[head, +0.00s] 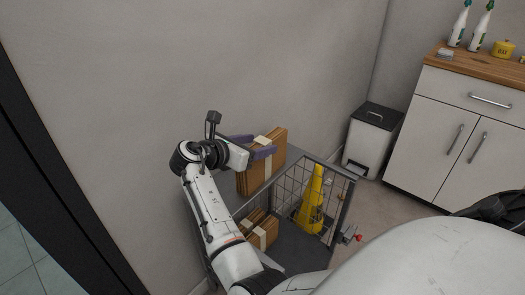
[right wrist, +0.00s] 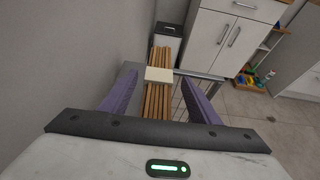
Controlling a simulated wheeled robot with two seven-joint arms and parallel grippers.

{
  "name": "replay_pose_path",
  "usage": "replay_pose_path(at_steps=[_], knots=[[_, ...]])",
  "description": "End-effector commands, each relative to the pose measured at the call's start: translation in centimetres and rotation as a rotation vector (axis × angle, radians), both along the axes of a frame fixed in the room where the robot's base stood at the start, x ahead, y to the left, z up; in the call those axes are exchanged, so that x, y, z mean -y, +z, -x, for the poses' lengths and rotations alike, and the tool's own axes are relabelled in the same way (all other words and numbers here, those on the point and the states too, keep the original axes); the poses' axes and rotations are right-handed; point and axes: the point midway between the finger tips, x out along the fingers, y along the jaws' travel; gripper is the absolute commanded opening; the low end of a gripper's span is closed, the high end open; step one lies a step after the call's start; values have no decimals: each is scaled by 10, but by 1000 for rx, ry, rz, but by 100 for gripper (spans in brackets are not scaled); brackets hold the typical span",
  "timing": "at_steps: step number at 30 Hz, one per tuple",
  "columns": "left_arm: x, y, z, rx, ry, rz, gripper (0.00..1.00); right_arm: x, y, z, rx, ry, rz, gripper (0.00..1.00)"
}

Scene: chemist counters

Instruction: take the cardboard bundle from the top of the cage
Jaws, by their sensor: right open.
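The cardboard bundle (head: 277,150), brown flat sheets with a pale band, stands on the grey top of the wire cage (head: 333,167) against the wall. My right gripper (head: 252,146) is open at the bundle, its purple fingers one on each side near the bundle's upper part. In the right wrist view the bundle (right wrist: 158,100) lies between the two spread fingers (right wrist: 161,85), with gaps on both sides; I see no grip on it. The bundle's near side is partly hidden by the gripper in the head view. My left gripper is not in view.
Inside the cage are another cardboard bundle (head: 264,233) and a yellow floor sign (head: 312,203). A white pedal bin (head: 370,142) and a white cabinet (head: 445,130) with bottles on top stand to the right. The wall (head: 240,60) is close behind the cage.

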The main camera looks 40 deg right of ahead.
Motion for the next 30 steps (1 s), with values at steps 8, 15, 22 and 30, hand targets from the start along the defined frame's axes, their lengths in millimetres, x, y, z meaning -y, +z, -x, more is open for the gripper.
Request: replay_pose_path(at_steps=[8, 15, 22, 30], knots=[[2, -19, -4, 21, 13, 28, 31, 25, -12, -5, 0, 1, 0, 56], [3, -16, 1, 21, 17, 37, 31, 28, -10, -6, -1, 1, 0, 56], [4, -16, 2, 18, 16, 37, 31, 28, -10, -5, -1, 1, 0, 33], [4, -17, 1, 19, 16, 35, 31, 28, -11, -5, -2, 1, -1, 0]])
